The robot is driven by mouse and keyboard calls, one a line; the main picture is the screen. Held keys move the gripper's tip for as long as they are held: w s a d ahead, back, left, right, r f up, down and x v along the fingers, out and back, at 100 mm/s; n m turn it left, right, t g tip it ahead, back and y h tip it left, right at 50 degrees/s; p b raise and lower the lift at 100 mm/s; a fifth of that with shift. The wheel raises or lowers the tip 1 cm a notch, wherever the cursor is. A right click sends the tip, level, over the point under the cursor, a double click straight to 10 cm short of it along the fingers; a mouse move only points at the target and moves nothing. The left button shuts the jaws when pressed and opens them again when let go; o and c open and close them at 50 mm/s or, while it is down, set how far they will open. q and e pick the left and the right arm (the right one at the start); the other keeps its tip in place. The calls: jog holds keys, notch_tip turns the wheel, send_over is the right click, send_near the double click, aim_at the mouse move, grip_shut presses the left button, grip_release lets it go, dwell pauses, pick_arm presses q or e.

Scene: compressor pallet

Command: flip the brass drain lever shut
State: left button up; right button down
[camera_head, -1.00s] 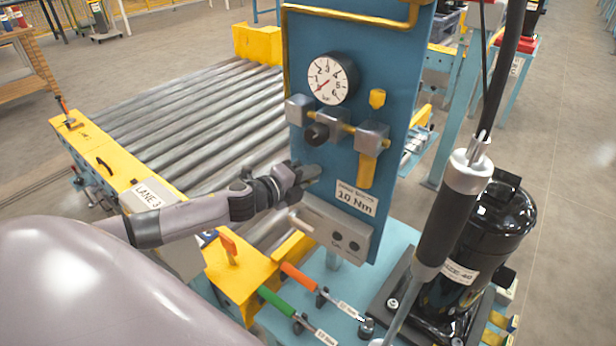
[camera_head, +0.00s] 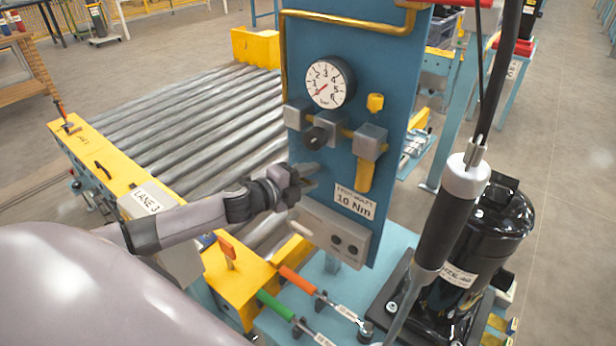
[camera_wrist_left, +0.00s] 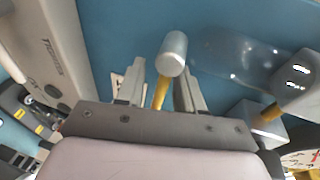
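The blue panel (camera_head: 385,60) carries a pressure gauge (camera_head: 330,82), grey blocks and brass pipework. In the left wrist view, a brass stem (camera_wrist_left: 160,92) with a grey cylindrical end (camera_wrist_left: 173,54) shows between my fingers; it looks like the brass drain lever. My left gripper (camera_head: 312,177) is at the panel's left side, below the blocks and above the grey box (camera_head: 335,232). It also shows in the left wrist view (camera_wrist_left: 160,88), with its fingers apart on either side of the stem. Contact cannot be told. In the head view the gripper hides the lever. My right gripper is not in view.
A yellow bowl (camera_head: 366,174) hangs under the right block, and a black knob (camera_head: 317,137) sticks out of the middle one. A hanging black tool (camera_head: 440,225) and a black compressor (camera_head: 490,230) stand at right. The roller conveyor (camera_head: 190,120) lies behind my arm.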

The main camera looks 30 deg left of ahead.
aim_at(301, 180)
pick_arm(q)
jog(key=shift+s, duration=0.15)
jog(key=shift+b+v, duration=0.55)
jog(key=shift+v, duration=2.9)
jog(key=s+d+f+n+g+y, duration=0.1)
jog(key=s+d+f+n+g, duration=0.1)
jog(key=s+d+f+n, duration=0.5)
jog(key=s+d+f+n+g, duration=0.2)
jog(key=s+d+f+n, duration=0.6)
jog(key=s+f+n, duration=0.3)
jog(key=shift+s+d+f+g+y, duration=0.15)
jog(key=shift+s+f+g+y, duration=0.25)
jog(key=shift+s, duration=0.75)
